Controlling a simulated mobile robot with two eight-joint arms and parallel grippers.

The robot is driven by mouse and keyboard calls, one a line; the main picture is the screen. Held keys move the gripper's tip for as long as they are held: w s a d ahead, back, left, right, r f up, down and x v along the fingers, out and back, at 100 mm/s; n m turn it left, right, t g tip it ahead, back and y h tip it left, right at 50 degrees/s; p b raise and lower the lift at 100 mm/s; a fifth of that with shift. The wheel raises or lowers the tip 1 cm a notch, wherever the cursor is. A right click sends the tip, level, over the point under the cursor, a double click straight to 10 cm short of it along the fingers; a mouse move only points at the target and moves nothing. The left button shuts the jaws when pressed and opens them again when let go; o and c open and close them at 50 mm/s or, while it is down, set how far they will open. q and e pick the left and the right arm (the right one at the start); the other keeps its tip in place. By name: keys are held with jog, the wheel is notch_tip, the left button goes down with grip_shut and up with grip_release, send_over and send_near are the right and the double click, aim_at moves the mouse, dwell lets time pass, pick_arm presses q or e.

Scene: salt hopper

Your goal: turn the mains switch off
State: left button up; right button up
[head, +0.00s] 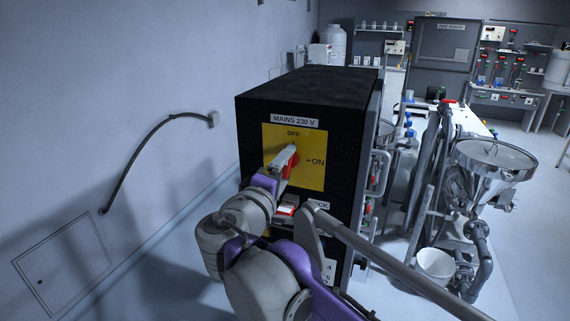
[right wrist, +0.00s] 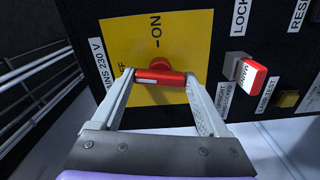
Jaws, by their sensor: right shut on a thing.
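The red mains switch handle (head: 291,165) is on a yellow plate (head: 311,176) on the front of a black cabinet, under a "MAINS 230 V" label. OFF is printed at the plate's top and ON at its right. My right gripper (head: 285,159) is at the handle and partly covers it. In the right wrist view the right gripper (right wrist: 159,78) has its two fingers on either end of the red handle (right wrist: 160,76). There the handle lies across the picture, in line with the partly hidden OFF lettering at left. My left gripper is not in view.
A red-and-white lock-labelled part (right wrist: 250,73) sits beside the plate, with a yellow button (right wrist: 289,99) further right. A grey tube (head: 390,262) crosses the lower right. The steel hopper (head: 493,160) and a white bucket (head: 435,265) stand to the right.

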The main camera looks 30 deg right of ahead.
jog(key=shift+n, duration=1.1)
jog(key=o, duration=1.2)
jog(key=shift+o, duration=0.2)
jog(key=shift+a, duration=0.1)
jog(key=v, duration=1)
jog(key=shift+s+a+b, duration=0.2)
jog(key=shift+s+b, duration=0.15)
jog(key=shift+b, duration=0.05)
